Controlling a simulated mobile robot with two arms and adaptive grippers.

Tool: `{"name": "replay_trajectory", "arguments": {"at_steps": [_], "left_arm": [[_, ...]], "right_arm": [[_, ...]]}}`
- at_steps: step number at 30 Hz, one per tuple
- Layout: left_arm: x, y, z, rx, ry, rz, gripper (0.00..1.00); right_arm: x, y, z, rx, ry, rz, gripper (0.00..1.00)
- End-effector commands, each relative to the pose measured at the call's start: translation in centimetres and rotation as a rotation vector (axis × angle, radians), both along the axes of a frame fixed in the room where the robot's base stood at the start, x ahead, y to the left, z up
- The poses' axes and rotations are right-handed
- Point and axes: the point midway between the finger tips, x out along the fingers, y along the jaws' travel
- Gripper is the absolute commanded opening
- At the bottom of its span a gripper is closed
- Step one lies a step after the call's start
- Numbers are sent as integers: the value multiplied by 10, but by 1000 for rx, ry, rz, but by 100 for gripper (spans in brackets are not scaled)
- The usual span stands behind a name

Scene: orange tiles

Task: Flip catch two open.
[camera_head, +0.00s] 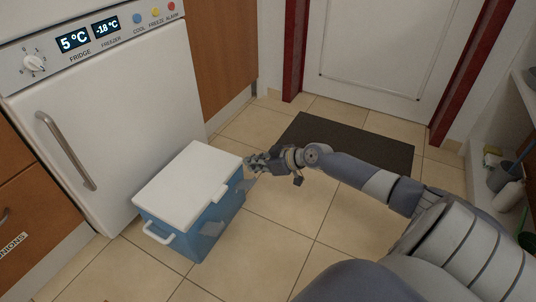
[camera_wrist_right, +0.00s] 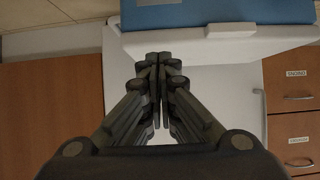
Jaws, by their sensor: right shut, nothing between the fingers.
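A blue cool box (camera_head: 212,228) with a white lid (camera_head: 188,185) stands on the floor in front of the fridge; the lid lies closed on it. A white catch (camera_head: 219,193) shows on the lid's near long edge, toward the right. I cannot tell whether it is catch two; any other catch is not clear. My right gripper (camera_head: 252,164) is shut and empty at the lid's right corner. In the right wrist view its fingertips (camera_wrist_right: 158,60) are together in front of the white lid edge, with the blue body beyond; contact cannot be told. My left gripper is not in view.
The white fridge (camera_head: 115,130) stands close behind and left of the box. A dark mat (camera_head: 345,142) lies before the white door (camera_head: 375,45). A shelf with items (camera_head: 505,175) is at the right. The tiled floor (camera_head: 275,240) between is clear.

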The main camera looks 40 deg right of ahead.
Motion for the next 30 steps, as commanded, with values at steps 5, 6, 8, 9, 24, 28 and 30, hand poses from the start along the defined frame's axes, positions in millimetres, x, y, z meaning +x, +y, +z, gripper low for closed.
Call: {"name": "replay_trajectory", "arguments": {"at_steps": [5, 6, 8, 9, 24, 28, 30], "left_arm": [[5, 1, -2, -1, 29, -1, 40], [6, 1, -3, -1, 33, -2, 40], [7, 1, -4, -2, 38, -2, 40], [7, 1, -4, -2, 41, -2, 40], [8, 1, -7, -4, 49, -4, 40], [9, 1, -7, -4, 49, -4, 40], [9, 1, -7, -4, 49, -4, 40]], "right_arm": [[-26, -11, 5, -2, 4, 0, 0], [-30, -12, 6, -1, 3, 0, 0], [-35, -14, 7, 0, 2, -1, 0], [-39, -16, 7, 0, 3, -1, 0], [-48, -20, 9, -1, 0, 1, 0], [-48, -20, 9, -1, 0, 1, 0], [-48, -20, 9, 0, 0, 0, 0]]}}
